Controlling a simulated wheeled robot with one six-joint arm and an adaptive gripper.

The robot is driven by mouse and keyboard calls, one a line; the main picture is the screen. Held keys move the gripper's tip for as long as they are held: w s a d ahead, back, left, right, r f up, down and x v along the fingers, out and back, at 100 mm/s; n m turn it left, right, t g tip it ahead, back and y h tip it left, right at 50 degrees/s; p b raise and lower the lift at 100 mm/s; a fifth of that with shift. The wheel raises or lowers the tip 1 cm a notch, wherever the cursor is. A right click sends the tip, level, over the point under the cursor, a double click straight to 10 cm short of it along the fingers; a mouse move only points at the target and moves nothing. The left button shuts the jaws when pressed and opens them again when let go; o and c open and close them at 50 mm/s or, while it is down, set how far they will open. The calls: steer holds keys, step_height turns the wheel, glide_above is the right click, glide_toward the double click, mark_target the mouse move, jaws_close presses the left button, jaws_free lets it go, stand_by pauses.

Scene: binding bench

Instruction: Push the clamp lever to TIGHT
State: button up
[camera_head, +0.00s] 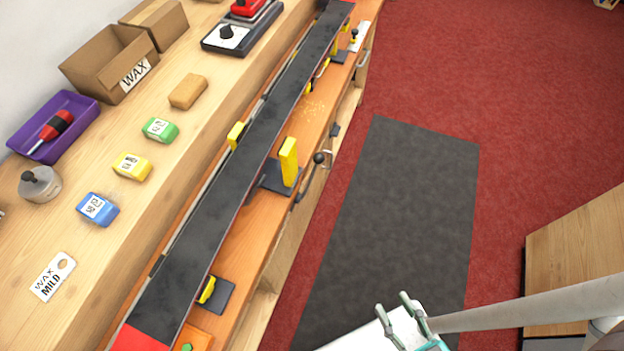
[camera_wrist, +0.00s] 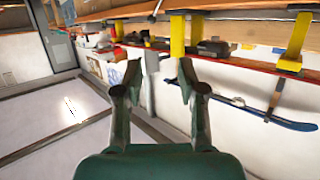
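A lever with a round black knob (camera_head: 319,158) stands at the front edge of the bench, beside an upright yellow clamp jaw (camera_head: 289,160). No TIGHT marking is readable. A long black ski with a red end (camera_head: 225,165) lies along the bench between yellow jaws. My gripper (camera_head: 393,304) is open and empty, over the floor in front of the bench, apart from the lever. In the wrist view its two fingers (camera_wrist: 161,75) are spread with nothing between them. Yellow posts (camera_wrist: 177,36) show beyond them; I cannot tell the lever there.
Wax blocks, including a green one (camera_head: 160,130), a purple tray (camera_head: 52,125) and a cardboard WAX box (camera_head: 108,62) sit on the back ledge. A dark mat (camera_head: 400,220) covers open floor. A wooden cabinet (camera_head: 575,255) stands at right. A blue ski (camera_wrist: 240,103) shows in the wrist view.

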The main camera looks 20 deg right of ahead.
steer(key=shift+f, duration=0.1)
steer(key=c, duration=0.5)
steer(key=w+f+m, duration=0.1)
steer(key=f, duration=0.2)
steer(key=w+d+f+m+g, duration=0.1)
steer(key=f+m, duration=0.1)
steer(key=f, duration=0.2)
steer(key=w+f+m+g+h, duration=0.1)
steer(key=f, duration=0.2)
steer(key=shift+w+d+f, duration=0.2)
steer(key=shift+w, duration=0.2)
jaws_close()
steer(key=w+d+f+m+g+y, duration=0.1)
steer(key=w+f+m+y, duration=0.25)
steer(key=w+f, duration=0.55)
steer(key=w+d+f+m+g+y, duration=0.15)
steer(key=w+f+m, duration=0.35)
steer(key=w, duration=0.7)
steer(key=w+d+r+n+t+y, duration=0.1)
steer(key=w+d+r+y, duration=0.3)
steer(key=d+r, duration=0.3)
steer(key=w+d+r+n+t+y, duration=0.1)
steer(key=w+d+r+y, duration=0.4)
steer(key=w+d+r, duration=0.2)
step_height(320, 180, up, 3)
steer(key=shift+f+y, duration=0.1)
steer(key=shift+y, duration=0.2)
steer(key=shift+a, duration=0.1)
